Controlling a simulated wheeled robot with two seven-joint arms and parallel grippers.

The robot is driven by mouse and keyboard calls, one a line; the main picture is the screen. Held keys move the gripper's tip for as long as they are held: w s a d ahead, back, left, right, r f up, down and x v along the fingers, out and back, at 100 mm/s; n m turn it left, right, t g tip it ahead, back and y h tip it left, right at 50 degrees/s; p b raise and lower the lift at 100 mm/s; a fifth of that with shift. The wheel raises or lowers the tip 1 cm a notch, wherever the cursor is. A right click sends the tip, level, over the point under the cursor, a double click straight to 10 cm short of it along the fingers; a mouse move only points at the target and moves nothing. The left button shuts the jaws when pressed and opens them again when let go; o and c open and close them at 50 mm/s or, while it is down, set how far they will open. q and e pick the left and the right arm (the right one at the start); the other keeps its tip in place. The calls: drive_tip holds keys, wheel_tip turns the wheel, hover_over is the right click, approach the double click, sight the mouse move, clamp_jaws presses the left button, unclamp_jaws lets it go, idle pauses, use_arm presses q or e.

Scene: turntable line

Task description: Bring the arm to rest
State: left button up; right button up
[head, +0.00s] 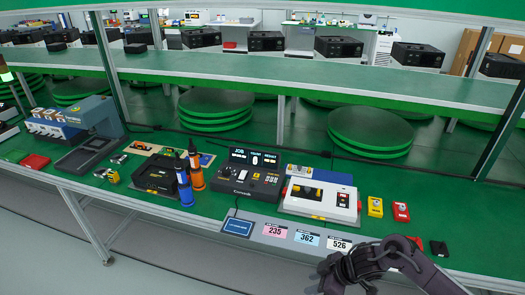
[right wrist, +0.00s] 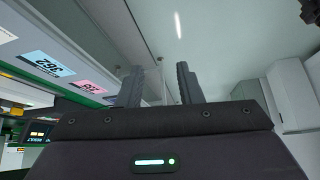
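My right arm comes in at the lower right of the head view, and its dark gripper (head: 338,272) is in front of the bench's front edge, by the label strip. In the right wrist view two grey fingers of this gripper (right wrist: 158,85) stand apart with nothing between them. It is open and empty. My left arm and gripper are not in view.
The green bench (head: 130,207) carries a black control console (head: 245,182), a white-and-black machine (head: 320,198), orange and blue bottles (head: 196,170), a yellow box (head: 375,207) and a red box (head: 400,212). Numbered cards (head: 307,238) line the front edge. Floor before the bench looks clear.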

drive_tip(key=s+d+f+m+t+h, duration=0.15)
drive_tip(key=s+f+m, duration=0.3)
drive_tip(key=f, duration=0.75)
drive_tip(key=s+d+f+m+t+h, duration=0.1)
drive_tip(key=s+d+f+m, duration=0.3)
drive_tip(key=f, duration=0.9)
drive_tip(key=s+d+f+g+h, duration=0.1)
drive_tip(key=s+f, duration=0.3)
drive_tip(key=s, duration=0.6)
drive_tip(key=s+d+f+m+g+h, duration=0.1)
drive_tip(key=s+f, duration=0.3)
drive_tip(key=s, duration=0.6)
drive_tip(key=s+d+f+m+g+h+b, duration=0.1)
drive_tip(key=s+f, duration=0.4)
drive_tip(key=s, duration=0.6)
drive_tip(key=shift+g+h, duration=0.45)
drive_tip(key=shift+g, duration=0.1)
